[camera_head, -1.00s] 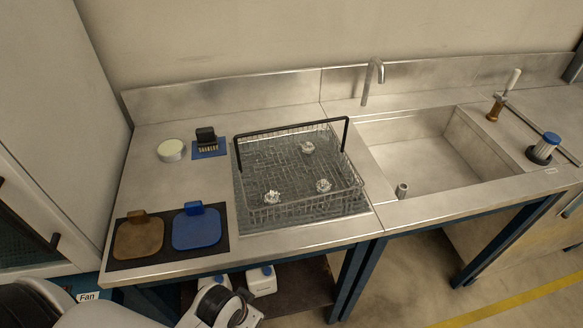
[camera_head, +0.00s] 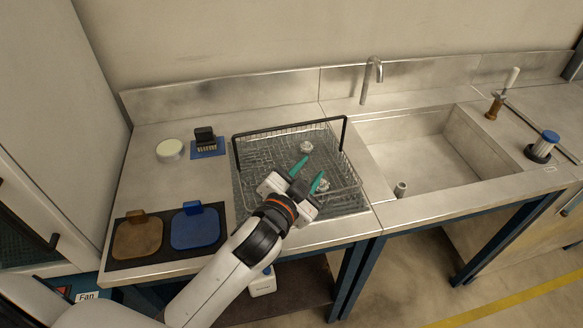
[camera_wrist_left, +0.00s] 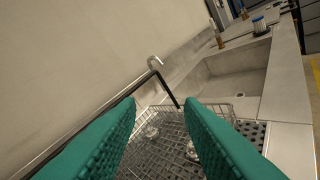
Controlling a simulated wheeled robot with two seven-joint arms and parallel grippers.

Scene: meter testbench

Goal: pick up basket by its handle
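The wire basket (camera_head: 354,190) stands on the steel counter left of the sink, with small clear pieces inside. Its black handle (camera_head: 290,126) is raised and spans the basket's top toward the back; it also shows in the left wrist view (camera_wrist_left: 100,118), beyond the fingers. My left gripper (camera_head: 309,174) is above the front part of the basket, with its green fingers spread apart and pointing toward the handle. In the left wrist view the open fingers (camera_wrist_left: 160,112) have nothing between them but the view of basket and handle. My right gripper is not in view.
The sink (camera_head: 415,150) with a tall faucet (camera_head: 372,78) is right of the basket. A brown pad (camera_head: 138,238) and a blue pad (camera_head: 196,230) lie on a dark mat at left.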

